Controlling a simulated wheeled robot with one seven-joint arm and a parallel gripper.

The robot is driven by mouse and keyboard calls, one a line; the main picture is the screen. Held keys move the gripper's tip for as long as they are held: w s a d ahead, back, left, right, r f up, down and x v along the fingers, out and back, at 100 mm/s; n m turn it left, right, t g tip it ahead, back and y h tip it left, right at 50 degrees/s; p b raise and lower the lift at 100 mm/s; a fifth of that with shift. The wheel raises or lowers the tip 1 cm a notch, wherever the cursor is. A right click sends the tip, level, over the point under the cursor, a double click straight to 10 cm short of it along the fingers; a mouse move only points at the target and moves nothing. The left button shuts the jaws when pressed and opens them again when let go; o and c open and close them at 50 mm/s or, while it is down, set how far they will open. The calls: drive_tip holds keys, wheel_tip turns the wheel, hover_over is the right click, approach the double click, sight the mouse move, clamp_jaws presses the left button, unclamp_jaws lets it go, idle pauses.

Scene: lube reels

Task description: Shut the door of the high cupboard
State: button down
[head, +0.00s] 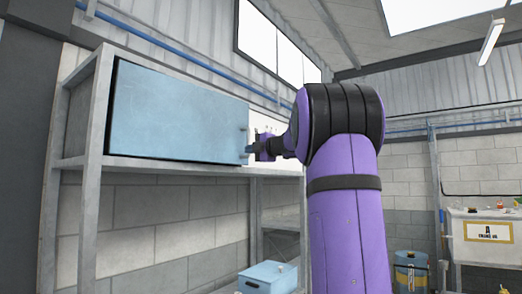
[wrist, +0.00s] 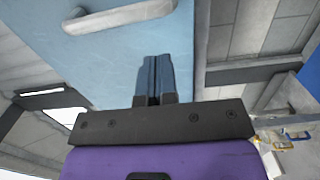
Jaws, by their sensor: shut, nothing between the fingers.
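The high cupboard has a flat light-blue door (head: 175,110), which covers most of its front on the upper shelf. A dark gap runs along the door's left and lower edges; I cannot tell whether the door is fully flush. A small handle (head: 243,129) sits near its right edge. My gripper (head: 249,149) is at the door's lower right corner, just below the handle.
A grey metal rack (head: 80,200) carries the cupboard. A smaller blue box (head: 268,277) stands lower down. A blue drum (head: 410,270) and a bench with a yellow-bordered sign (head: 489,231) are at the right. Open room lies before the rack.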

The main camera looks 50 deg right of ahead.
sight(233, 150)
drive_tip(key=w, duration=0.6)
drive_tip(key=shift+w, duration=0.4)
drive_tip(key=w, duration=0.4)
drive_tip(key=shift+w, duration=0.3)
drive_tip(key=shift+w+a+r, duration=0.1)
drive_tip(key=shift+a+r, duration=0.05)
drive_tip(key=shift+r, duration=0.1)
